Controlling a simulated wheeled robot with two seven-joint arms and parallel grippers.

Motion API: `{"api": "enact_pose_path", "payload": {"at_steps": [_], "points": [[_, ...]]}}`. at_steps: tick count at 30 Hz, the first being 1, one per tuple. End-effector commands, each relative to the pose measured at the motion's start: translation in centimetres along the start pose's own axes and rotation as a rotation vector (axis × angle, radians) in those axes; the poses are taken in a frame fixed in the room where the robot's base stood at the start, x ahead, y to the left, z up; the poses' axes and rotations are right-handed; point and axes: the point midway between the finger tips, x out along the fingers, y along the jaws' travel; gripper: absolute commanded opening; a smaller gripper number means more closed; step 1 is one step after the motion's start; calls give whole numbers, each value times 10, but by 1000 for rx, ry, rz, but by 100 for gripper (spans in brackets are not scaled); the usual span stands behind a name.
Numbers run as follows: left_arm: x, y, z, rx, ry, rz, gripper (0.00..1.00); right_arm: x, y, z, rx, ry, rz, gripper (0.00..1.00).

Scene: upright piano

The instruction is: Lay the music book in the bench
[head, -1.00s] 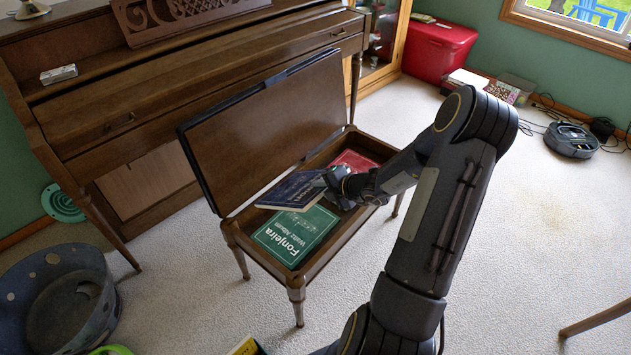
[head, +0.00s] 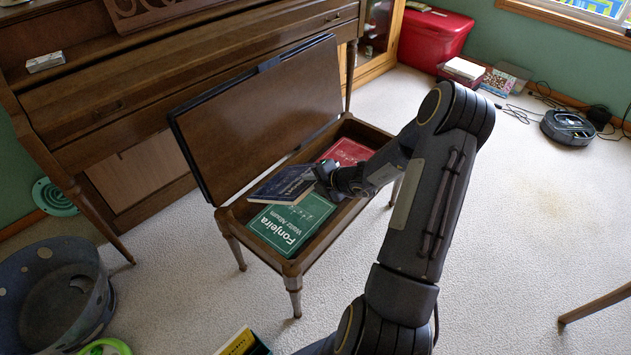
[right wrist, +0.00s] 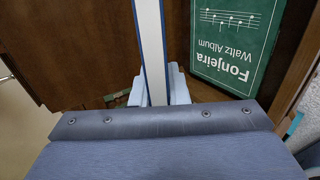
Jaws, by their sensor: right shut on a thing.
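The wooden bench (head: 282,267) stands in front of the piano with its lid (head: 265,115) propped up. My right gripper (head: 322,178) is shut on a dark blue music book (head: 280,186) and holds it tilted over the open bench compartment. In the right wrist view the book (right wrist: 150,45) shows edge-on between the fingers. A green book, titled Fonjeira Waltz Album (head: 292,222), lies flat in the near left part of the compartment; it also shows in the right wrist view (right wrist: 235,40). A red book (head: 347,152) lies in the far right part. My left gripper is not in view.
The upright piano (head: 180,85) is behind the bench. A round grey basket (head: 60,290) stands at the lower left. A red bin (head: 433,38) and a robot vacuum (head: 567,127) are at the back right. Open carpet (head: 510,230) lies right of the bench.

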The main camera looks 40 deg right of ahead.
Motion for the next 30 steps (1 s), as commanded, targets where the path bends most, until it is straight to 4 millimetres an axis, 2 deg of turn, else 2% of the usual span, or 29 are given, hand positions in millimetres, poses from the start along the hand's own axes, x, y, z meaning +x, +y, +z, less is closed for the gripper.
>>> {"api": "enact_pose_path", "payload": {"at_steps": [9, 18, 30], "points": [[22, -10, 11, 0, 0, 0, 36, 31, -18, 0, 0, 1, 2, 0], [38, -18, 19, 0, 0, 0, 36, 52, -37, 0, -1, 0, 1, 0], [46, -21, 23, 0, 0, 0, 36, 64, -46, 0, 0, 0, 2, 0]]}}
